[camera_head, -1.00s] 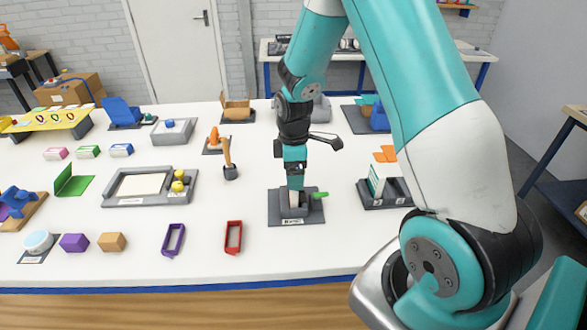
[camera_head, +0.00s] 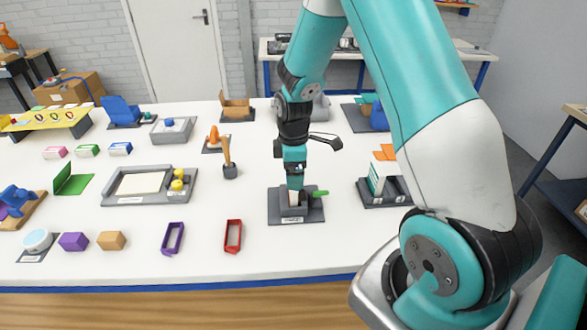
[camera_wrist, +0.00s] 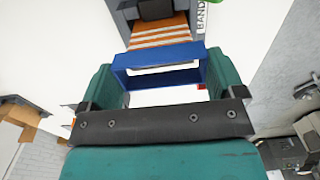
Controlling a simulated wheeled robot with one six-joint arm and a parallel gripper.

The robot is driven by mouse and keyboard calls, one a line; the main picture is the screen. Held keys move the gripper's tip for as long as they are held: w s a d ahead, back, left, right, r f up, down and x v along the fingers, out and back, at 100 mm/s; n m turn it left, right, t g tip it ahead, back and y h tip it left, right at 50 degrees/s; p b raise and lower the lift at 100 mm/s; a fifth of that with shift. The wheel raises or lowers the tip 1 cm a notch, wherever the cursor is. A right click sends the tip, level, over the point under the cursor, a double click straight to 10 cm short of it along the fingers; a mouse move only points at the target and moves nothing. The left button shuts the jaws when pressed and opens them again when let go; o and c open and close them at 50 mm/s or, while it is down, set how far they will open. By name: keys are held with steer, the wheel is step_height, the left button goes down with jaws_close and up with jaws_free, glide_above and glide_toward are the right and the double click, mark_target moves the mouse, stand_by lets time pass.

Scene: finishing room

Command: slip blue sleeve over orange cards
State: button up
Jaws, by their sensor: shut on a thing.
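My gripper (camera_wrist: 158,85) is shut on the blue sleeve (camera_wrist: 150,59), an open rectangular band between its teal fingers. White surface shows through the sleeve's opening. The orange cards (camera_wrist: 160,33), striped orange and white, show just beyond the sleeve's far wall, in a dark grey stand (camera_wrist: 190,18). I cannot tell whether sleeve and cards touch. In the head view my gripper (camera_head: 295,180) points down right over the grey stand (camera_head: 312,213), at the middle of the table. The sleeve cannot be made out there, and only a pale patch shows below the fingers.
A green peg (camera_head: 320,193) sticks out at the stand's right. A dark holder with a white and green box (camera_head: 376,178) stands further right. Red (camera_head: 233,236) and purple (camera_head: 173,238) frames lie to the left. The table front between the stand and edge is clear.

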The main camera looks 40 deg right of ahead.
steer(key=shift+f+b, duration=0.7)
steer(key=shift+f, duration=0.3)
steer(key=o, duration=0.5)
steer(key=shift+r, duration=0.1)
stand_by(0.5)
steer(key=shift+r+p, duration=3.3)
steer(key=shift+r, duration=0.65)
